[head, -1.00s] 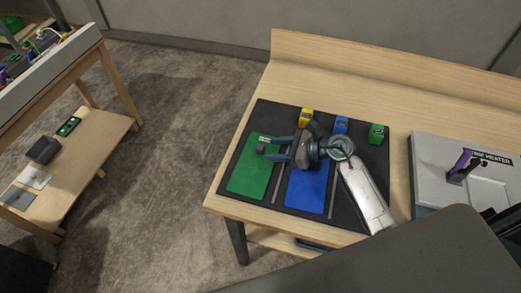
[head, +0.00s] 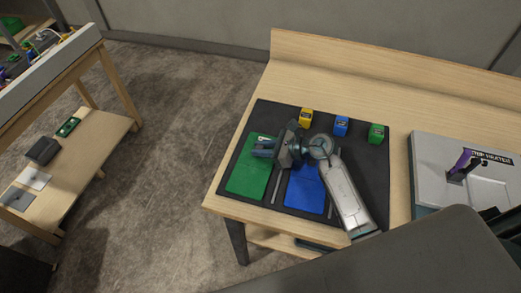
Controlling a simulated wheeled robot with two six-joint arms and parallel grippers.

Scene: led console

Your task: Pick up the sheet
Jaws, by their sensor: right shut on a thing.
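A green sheet (head: 247,180) and a blue sheet (head: 305,191) lie side by side on a black mat (head: 375,185) on the wooden table. The green sheet has a small pale label near its far end. My right gripper (head: 263,148) reaches in from the right and is over the far part of the green sheet. It is shut on the small dark grip at that end of the sheet, which its fingers now mostly hide. The sheet looks flat on the mat. The gripper and arm cover the far part of the blue sheet. My left gripper is not in view.
Yellow (head: 306,117), blue (head: 341,126) and green (head: 376,133) blocks stand along the mat's back edge. Thin grey strips lie beside the sheets. A grey heater unit (head: 440,190) stands at the right. A lower side shelf (head: 90,160) is at the left.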

